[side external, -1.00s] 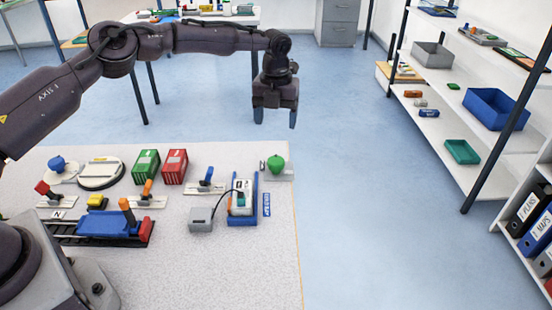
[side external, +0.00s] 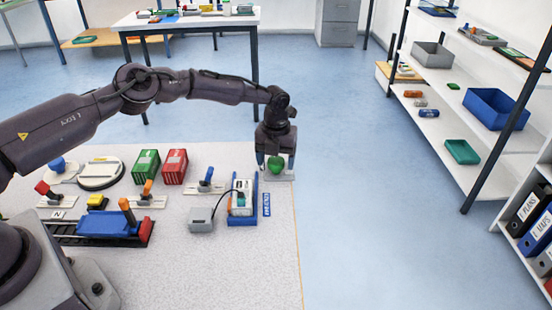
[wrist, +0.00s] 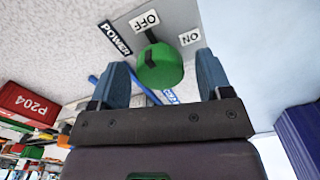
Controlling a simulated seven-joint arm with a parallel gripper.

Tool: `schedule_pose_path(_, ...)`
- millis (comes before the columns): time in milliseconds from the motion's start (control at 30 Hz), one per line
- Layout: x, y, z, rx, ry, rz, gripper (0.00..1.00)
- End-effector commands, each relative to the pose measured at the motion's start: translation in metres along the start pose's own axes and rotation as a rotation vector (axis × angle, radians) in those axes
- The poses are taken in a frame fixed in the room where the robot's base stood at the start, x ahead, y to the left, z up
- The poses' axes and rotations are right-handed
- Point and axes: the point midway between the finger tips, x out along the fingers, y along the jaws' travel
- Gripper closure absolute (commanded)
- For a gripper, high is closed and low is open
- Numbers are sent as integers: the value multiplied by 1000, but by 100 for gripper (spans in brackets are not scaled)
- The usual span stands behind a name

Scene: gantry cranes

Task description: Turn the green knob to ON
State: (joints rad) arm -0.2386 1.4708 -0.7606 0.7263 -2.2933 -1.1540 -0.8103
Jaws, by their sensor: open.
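The green knob (side external: 276,164) sits on a grey plate at the far right corner of the table. In the wrist view the green knob (wrist: 160,68) has a black pointer bar aimed toward the OFF label (wrist: 145,20). The ON label (wrist: 190,38) is to the right of it and a POWER label (wrist: 115,38) to the left. My gripper (side external: 275,160) is lowered at the knob, and in the wrist view my gripper (wrist: 170,80) is open, with one blue finger on each side of the knob. Clear gaps show between the knob and both fingers.
Beside the knob stands a blue-framed unit (side external: 243,200) with a cable to a grey box (side external: 201,219). Red (side external: 175,166) and green (side external: 146,163) containers and several levers lie left. The table's right edge is close to the knob.

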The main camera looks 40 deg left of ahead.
Motion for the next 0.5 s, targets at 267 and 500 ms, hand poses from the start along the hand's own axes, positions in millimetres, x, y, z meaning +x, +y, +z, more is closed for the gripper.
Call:
schedule_pose_path(267, 0, 0, 0, 0, 0, 0, 72)
schedule_pose_path(500, -1, 0, 0, 8, 1, 0, 78)
